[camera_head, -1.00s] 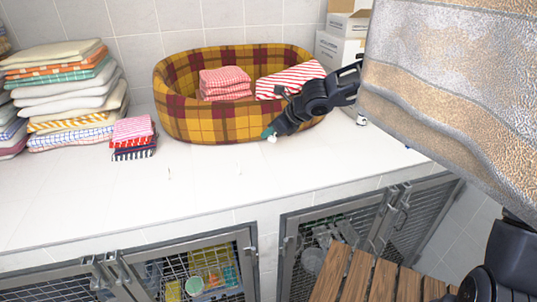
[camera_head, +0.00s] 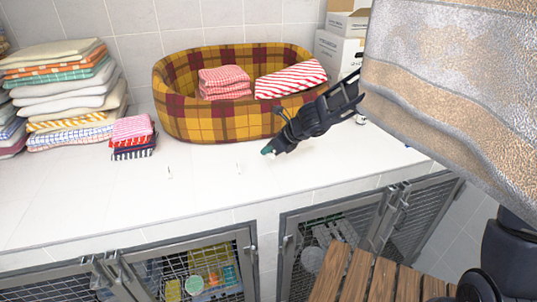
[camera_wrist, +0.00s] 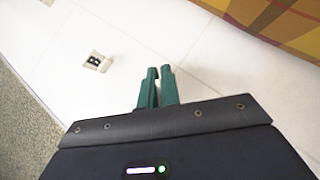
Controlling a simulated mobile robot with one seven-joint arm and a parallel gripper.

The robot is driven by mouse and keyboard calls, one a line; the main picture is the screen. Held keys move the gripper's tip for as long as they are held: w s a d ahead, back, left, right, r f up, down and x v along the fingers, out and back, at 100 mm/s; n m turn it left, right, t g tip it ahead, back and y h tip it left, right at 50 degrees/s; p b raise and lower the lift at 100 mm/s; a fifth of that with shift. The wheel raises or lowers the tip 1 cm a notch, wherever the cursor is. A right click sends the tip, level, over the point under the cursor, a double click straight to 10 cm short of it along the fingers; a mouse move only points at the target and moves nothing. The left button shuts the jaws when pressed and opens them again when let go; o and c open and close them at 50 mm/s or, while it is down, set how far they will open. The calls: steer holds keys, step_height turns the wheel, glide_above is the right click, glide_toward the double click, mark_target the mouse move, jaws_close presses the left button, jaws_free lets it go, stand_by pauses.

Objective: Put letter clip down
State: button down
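Two small pale clip-like pieces stand on the white counter (camera_head: 80,200) in the head view: one on the left (camera_head: 169,173) and one nearer my gripper (camera_head: 239,168). In the wrist view, a pale letter clip marked B (camera_wrist: 97,62) is on the counter, left of and apart from my fingers. Another small piece (camera_wrist: 47,2) is cut by the top edge. My gripper (camera_head: 267,152) is low over the counter in front of the basket. Its green fingers (camera_wrist: 159,72) are close together with a narrow gap. I cannot tell whether something thin is between them.
A plaid basket (camera_head: 228,128) with folded red-patterned towels stands behind my gripper. Towel stacks (camera_head: 70,90) and a small folded pile (camera_head: 133,137) are at left. Boxes (camera_head: 340,50) are behind at right. Wire kennel doors (camera_head: 200,275) are below the counter edge. The front middle counter is mostly free.

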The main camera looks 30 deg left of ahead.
steer(key=shift+s+f, duration=0.15)
steer(key=shift+f, duration=0.9)
steer(key=shift+w+f, duration=0.1)
steer(key=shift+w, duration=0.15)
steer(key=c, duration=1.6)
jaws_free()
steer(key=shift+v, duration=6)
